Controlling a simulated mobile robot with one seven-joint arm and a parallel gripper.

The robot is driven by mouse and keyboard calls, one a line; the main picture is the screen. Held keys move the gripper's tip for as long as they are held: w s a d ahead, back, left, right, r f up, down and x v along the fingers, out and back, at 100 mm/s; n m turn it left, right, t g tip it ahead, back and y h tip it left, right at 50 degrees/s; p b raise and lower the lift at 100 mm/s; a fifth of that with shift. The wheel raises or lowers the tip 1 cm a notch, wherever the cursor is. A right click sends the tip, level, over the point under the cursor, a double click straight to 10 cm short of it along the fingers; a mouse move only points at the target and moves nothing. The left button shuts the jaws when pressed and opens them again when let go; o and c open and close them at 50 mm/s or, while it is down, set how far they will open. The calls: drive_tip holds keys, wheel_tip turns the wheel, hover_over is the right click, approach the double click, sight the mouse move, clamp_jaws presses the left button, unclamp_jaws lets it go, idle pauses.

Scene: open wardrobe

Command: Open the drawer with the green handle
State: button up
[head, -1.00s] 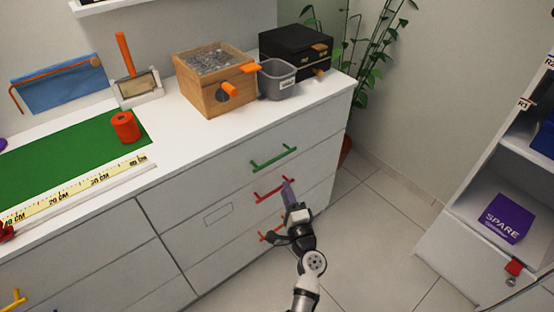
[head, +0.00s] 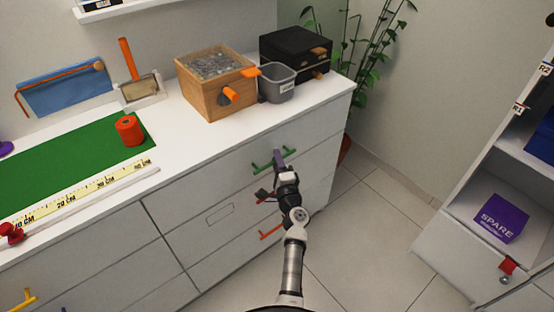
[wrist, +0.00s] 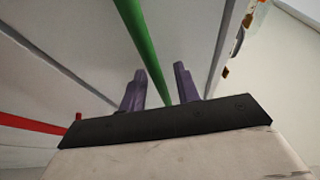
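The green handle (head: 290,152) is a bar on the top right drawer (head: 235,178) of the white dresser, and the drawer looks shut. My gripper (head: 279,155) is at the middle of this handle in the head view and hides part of it. In the wrist view the green handle (wrist: 142,45) runs down between the two purple fingers of my gripper (wrist: 158,88). The fingers are apart, with a gap on each side of the bar. I cannot tell how deep the bar sits between them.
A red handle (head: 262,198) and an orange handle (head: 270,232) are on the drawers below, partly behind my arm. A wooden box (head: 205,97), a grey bin (head: 277,86) and a black box (head: 296,52) stand on top. The floor (head: 365,235) to the right is clear.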

drive_tip(key=shift+w, duration=0.1)
clamp_jaws()
idle(0.4)
drive_tip(key=s+d+b, duration=0.4)
drive_tip(key=s+d, duration=1.4)
drive_tip(key=s, duration=0.4)
drive_tip(key=shift+b, duration=0.35)
drive_tip(key=shift+d, duration=0.1)
unclamp_jaws()
